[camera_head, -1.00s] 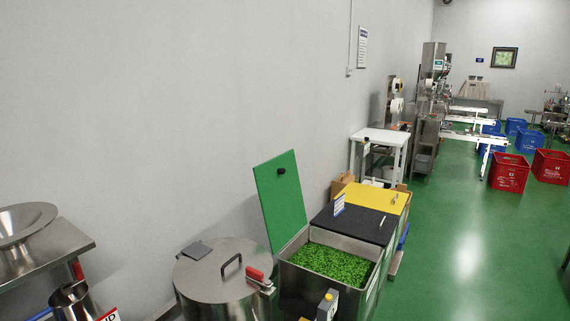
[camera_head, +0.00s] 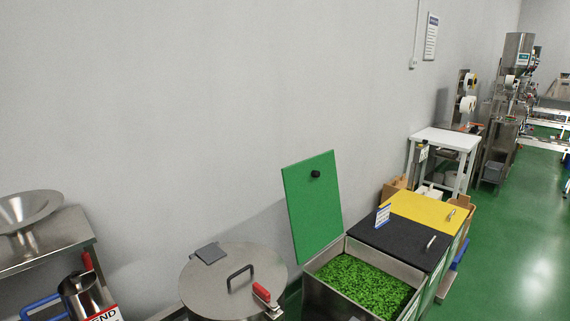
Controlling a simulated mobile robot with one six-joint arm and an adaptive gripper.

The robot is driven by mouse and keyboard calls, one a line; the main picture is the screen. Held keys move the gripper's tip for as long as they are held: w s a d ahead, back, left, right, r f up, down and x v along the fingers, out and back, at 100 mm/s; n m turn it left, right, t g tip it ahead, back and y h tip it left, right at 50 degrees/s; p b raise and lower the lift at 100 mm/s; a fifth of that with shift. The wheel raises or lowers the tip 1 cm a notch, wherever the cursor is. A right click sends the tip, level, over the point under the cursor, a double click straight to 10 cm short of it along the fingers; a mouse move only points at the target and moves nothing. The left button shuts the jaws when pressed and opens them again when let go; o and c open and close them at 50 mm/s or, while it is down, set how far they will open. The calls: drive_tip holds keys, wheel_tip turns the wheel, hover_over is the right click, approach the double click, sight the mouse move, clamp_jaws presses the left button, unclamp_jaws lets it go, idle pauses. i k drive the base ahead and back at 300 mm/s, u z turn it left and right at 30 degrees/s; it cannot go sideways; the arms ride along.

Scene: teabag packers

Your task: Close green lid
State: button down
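The green lid (camera_head: 312,205) stands open and upright at the back left edge of a steel bin, close to the wall, with a small black knob on its face. The steel bin (camera_head: 408,276) below it is open and filled with green leaf material (camera_head: 365,284). The black lid (camera_head: 400,243) and yellow lid (camera_head: 424,210) beside it lie shut on the neighbouring compartments. My gripper does not show in the head view.
A round steel drum (camera_head: 215,284) with a black handle and red clamp stands left of the bin. A steel table with a funnel (camera_head: 28,212) is at far left. A white table (camera_head: 446,139) stands behind the bins. Green floor (camera_head: 515,250) is clear at right.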

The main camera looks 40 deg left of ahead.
sight(311, 184)
drive_tip(key=u, duration=0.25)
drive_tip(key=i, duration=0.75)
drive_tip(key=u, duration=0.95)
drive_tip(key=i, duration=0.85)
drive_tip(key=u, duration=0.45)
drive_tip(key=k, duration=0.9)
drive_tip(key=u, duration=0.15)
drive_tip(key=i, duration=0.55)
drive_tip(key=z, duration=0.05)
